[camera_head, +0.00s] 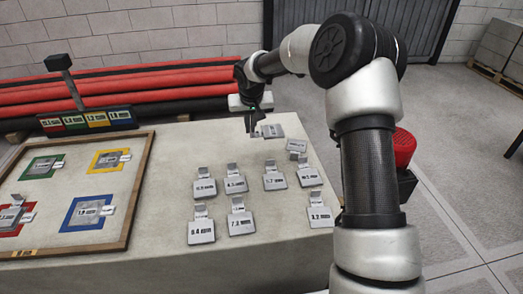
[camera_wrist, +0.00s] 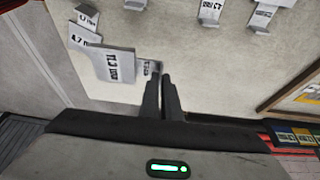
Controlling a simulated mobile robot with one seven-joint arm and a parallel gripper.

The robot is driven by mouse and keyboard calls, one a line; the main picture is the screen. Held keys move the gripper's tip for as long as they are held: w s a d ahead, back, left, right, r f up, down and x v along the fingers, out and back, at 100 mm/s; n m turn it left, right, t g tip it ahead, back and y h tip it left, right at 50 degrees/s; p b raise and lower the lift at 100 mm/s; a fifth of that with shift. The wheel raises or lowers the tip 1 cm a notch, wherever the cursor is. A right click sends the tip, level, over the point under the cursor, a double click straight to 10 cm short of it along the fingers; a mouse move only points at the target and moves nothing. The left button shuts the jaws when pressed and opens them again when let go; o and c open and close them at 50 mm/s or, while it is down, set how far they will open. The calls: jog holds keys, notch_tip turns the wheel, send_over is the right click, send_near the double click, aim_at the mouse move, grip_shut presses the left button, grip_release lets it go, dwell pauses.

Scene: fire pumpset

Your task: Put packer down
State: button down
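A grey metal packer with a printed label and a small tab (camera_wrist: 114,65) is at my fingertips in the wrist view. It also shows in the head view (camera_head: 273,131), near the table's far right edge. My gripper (camera_wrist: 163,78) has its two dark fingers close together, at the packer's tab end, and appears shut on that tab. The gripper also shows in the head view (camera_head: 252,124). The packer looks larger than the other packers in the wrist view. I cannot tell whether it touches the table.
Several similar labelled packers (camera_head: 236,184) stand in rows on the table (camera_head: 160,260). A wooden-framed board (camera_head: 140,190) with coloured squares lies at left, some squares holding packers. A coloured label stand (camera_head: 88,122) is behind it. Red and black hoses (camera_head: 150,85) lie beyond the table.

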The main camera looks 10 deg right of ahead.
notch_tip(320, 180, down, 9)
jog(key=shift+r+b, duration=0.2)
jog(key=shift+b, duration=0.75)
jog(key=shift+f, duration=0.15)
jog(key=c, duration=2)
grip_release()
